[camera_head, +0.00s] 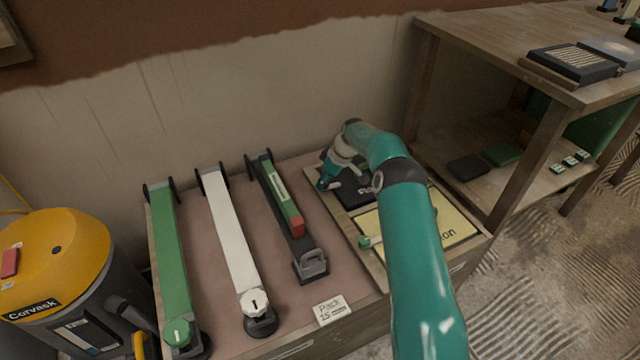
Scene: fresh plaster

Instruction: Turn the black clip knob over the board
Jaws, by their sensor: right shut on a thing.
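The board (316,193) lies at the right end of the bench, bearing a black plate (352,198) with partly covered white letters and a yellow plate (455,222). My right arm comes in from the lower right and crosses over the board. My right gripper (327,181) is at the left edge of the black plate, shut on the black clip knob, which it mostly hides. A pale piece shows beside the fingertips. A green knob with a pale bar (370,241) sits at the left edge of the yellow plate. My left gripper is out of view.
Left of the board lie a green bar (168,255), a white bar (230,228) and a dark holder with a green and red piece (282,195). A card (331,310) stands at the bench's front. A yellow vacuum (60,255) is at left, a wooden shelf (480,40) at right.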

